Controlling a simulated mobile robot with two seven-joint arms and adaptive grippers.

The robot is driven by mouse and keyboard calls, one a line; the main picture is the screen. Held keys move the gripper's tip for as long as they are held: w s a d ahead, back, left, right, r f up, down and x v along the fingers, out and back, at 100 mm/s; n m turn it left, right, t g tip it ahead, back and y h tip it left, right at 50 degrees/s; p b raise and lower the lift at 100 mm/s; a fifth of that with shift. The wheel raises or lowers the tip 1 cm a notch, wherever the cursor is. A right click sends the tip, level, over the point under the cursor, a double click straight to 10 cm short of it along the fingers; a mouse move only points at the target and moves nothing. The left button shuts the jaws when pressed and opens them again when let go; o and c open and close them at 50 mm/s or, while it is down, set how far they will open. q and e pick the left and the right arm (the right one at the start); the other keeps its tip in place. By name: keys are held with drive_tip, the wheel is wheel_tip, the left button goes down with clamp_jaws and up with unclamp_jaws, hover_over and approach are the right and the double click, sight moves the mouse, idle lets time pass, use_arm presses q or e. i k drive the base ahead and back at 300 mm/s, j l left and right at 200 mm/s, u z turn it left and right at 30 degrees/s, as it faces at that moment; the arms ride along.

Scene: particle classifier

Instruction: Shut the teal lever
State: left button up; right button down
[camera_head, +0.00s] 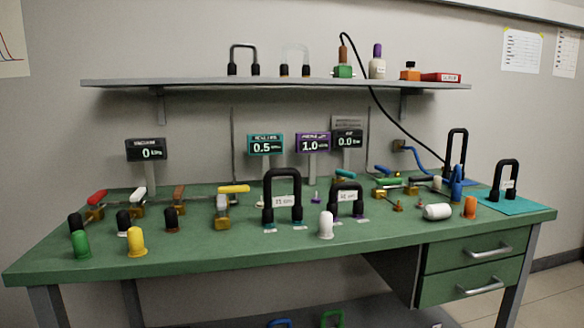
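Several small valves with coloured levers stand on the green bench. A teal display (265,144) reading 0.5 stands at the back middle. Neither of my grippers is in view.
A shelf (270,84) hangs above.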

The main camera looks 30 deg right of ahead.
sight(338, 173)
drive_tip(key=l+u, duration=0.8)
drive_tip(key=l, duration=0.2)
drive_tip(key=k+l+u, duration=0.1)
drive_tip(key=l, duration=0.25)
drive_tip(key=k+l+u, duration=0.1)
drive_tip(key=l, duration=0.3)
drive_tip(key=k+l, duration=0.15)
drive_tip(key=l, duration=0.2)
drive_tip(key=i+u, duration=0.05)
